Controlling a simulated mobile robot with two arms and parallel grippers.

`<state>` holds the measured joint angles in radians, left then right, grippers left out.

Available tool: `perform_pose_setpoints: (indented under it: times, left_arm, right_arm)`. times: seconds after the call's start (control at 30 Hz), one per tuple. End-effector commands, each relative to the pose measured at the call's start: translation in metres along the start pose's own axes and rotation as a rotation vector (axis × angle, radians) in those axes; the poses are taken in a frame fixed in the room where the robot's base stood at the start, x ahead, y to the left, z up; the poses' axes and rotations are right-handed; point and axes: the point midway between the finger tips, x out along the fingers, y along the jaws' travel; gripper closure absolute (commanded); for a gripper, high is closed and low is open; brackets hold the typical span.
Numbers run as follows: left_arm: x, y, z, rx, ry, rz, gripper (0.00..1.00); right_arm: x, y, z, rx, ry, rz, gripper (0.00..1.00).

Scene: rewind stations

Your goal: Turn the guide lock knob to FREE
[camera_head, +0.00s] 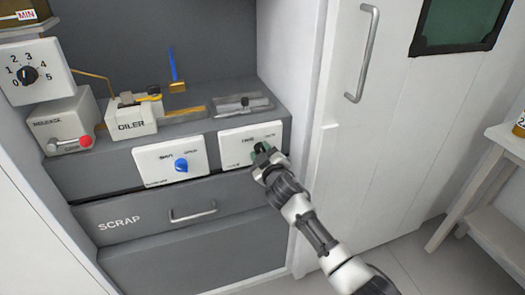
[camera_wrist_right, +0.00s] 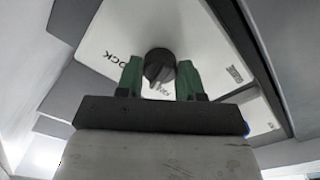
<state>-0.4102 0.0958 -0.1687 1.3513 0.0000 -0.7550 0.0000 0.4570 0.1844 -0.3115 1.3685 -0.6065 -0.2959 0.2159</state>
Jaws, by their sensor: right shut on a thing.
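The guide lock knob (camera_wrist_right: 159,66) is dark and round on a white panel in the right wrist view. The word LOCK shows left of it, and a small label that I cannot read clearly is on its right. The same white panel (camera_head: 236,139) shows in the head view on the grey station's front, where my gripper mostly hides the knob. My right gripper (camera_head: 263,150) reaches it from the lower right. Its green fingers stand either side of the knob and are shut on it in the wrist view (camera_wrist_right: 160,80). My left gripper is not in view.
A white panel with a blue knob (camera_head: 181,165) is just left. The SCRAP drawer (camera_head: 150,215) is below. A white door (camera_head: 390,120) is right.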

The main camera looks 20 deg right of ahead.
Motion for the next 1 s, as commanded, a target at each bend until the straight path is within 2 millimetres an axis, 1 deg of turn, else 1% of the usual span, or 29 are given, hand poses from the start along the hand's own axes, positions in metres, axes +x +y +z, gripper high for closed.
perform_pose_setpoints:
  times: [0.2, 0.5, 0.7, 1.0]
  left_arm:
    - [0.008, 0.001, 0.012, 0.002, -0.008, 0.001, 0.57]
    - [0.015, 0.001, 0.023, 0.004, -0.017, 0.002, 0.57]
    - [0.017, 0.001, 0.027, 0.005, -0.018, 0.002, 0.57]
    - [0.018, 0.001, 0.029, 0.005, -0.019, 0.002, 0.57]
  right_arm:
    - [0.0, 0.0, 0.001, -0.189, -0.003, -0.002, 0.86]
    - [0.0, -0.001, 0.001, -0.377, -0.002, -0.003, 0.86]
    - [0.0, -0.002, 0.001, -0.44, -0.002, -0.003, 0.86]
    - [0.0, -0.002, 0.001, -0.469, -0.001, -0.003, 0.86]
